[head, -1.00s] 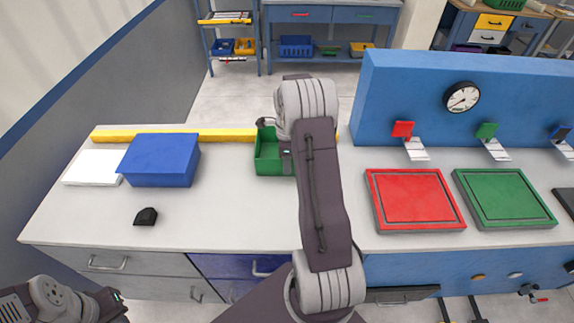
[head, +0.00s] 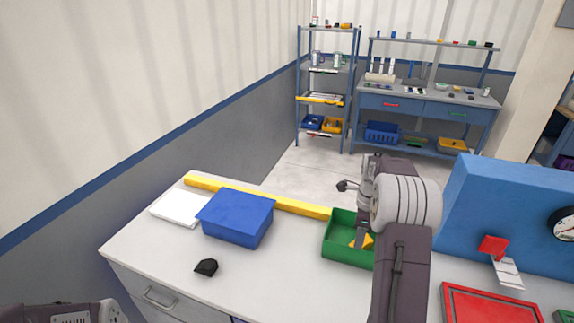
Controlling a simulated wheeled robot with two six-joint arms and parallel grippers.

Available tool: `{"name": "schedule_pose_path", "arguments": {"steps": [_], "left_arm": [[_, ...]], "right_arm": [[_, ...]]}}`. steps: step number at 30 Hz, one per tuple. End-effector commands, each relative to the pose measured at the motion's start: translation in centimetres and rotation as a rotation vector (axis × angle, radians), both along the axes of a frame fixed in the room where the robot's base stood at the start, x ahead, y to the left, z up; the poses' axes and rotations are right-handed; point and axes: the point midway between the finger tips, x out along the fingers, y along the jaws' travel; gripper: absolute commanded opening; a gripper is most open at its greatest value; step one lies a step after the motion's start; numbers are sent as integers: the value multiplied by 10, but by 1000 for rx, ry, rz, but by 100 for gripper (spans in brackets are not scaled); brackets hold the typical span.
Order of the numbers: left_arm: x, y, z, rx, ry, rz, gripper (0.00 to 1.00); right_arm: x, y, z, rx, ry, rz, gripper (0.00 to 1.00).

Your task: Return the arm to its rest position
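My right arm comes up from the lower right. Its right gripper (head: 363,232) points down at the open green bin (head: 345,251) on the workbench. I cannot tell whether its fingers are open or shut, as they are small and partly merge with the wrist. A small yellow piece (head: 367,241) shows in the bin beside the fingers; I cannot tell whether they touch it. Part of my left arm shows at the bottom left corner. My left gripper is out of view.
A blue box (head: 236,217), a white slab (head: 177,208), a small black block (head: 206,267) and a long yellow bar (head: 258,199) lie on the bench. A blue panel (head: 510,215) and a red tray (head: 488,302) stand right. The bench's front left is mostly clear.

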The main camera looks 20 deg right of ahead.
Motion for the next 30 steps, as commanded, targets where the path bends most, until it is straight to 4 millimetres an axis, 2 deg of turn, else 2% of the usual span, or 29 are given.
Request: {"name": "schedule_pose_path", "arguments": {"steps": [2,5,7,9,11,12,14,15,17,18,21,24,27,30], "left_arm": [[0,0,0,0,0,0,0],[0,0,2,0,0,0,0],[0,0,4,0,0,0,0],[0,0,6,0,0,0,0],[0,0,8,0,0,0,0],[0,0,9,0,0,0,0],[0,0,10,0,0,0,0],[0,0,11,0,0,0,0],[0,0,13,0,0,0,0],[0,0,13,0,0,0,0],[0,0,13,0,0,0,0],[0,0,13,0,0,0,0],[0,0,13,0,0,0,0],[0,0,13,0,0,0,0]], "right_arm": [[1,2,0,0,0,5,30],[14,18,12,-11,-21,52,30],[24,43,31,-26,-49,114,30],[19,83,44,-21,-46,196,30],[7,119,49,-16,-43,292,30],[-5,141,50,-14,-44,392,30],[-24,171,47,-13,-46,578,30],[-40,188,43,-13,-48,722,30],[-68,210,34,-15,-50,973,30],[-88,221,25,-17,-52,1161,30],[-131,232,1,-28,-54,1588,30],[-154,230,-18,-35,-48,1905,30],[-147,230,-20,-84,-70,2118,30],[-142,230,-20,-110,-77,2224,30]]}}
